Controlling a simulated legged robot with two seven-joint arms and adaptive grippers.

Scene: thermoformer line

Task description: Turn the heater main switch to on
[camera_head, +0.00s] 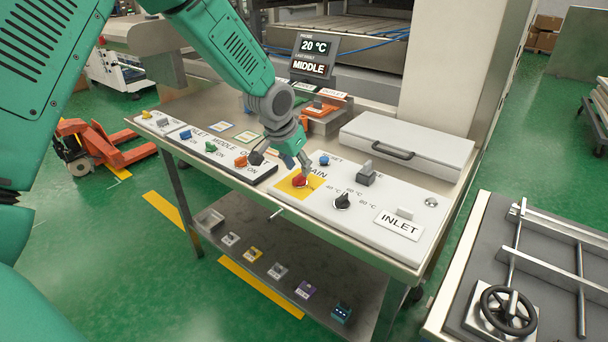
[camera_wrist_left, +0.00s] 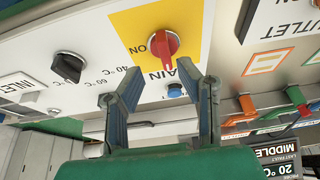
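The heater main switch is a red rotary knob (camera_head: 300,180) on a yellow plate (camera_head: 290,190) lettered MAIN, on the white control panel (camera_head: 375,228). In the left wrist view the red knob (camera_wrist_left: 163,44) shows in full, with ON printed beside it on the yellow plate (camera_wrist_left: 135,22). My left gripper (camera_head: 301,163) is just above the knob in the head view. In the left wrist view this gripper (camera_wrist_left: 160,80) is open and empty, its two fingers spread, with the knob ahead of the tips. I cannot tell whether the fingers touch it. My right gripper is not in view.
A black temperature knob (camera_head: 342,201), a blue button (camera_head: 324,160) and a grey switch (camera_head: 366,173) share the panel. A panel with coloured knobs (camera_head: 222,155) lies left. A grey lidded case (camera_head: 408,146) lies behind. A display (camera_head: 314,56) reads 20 °C and MIDDLE.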

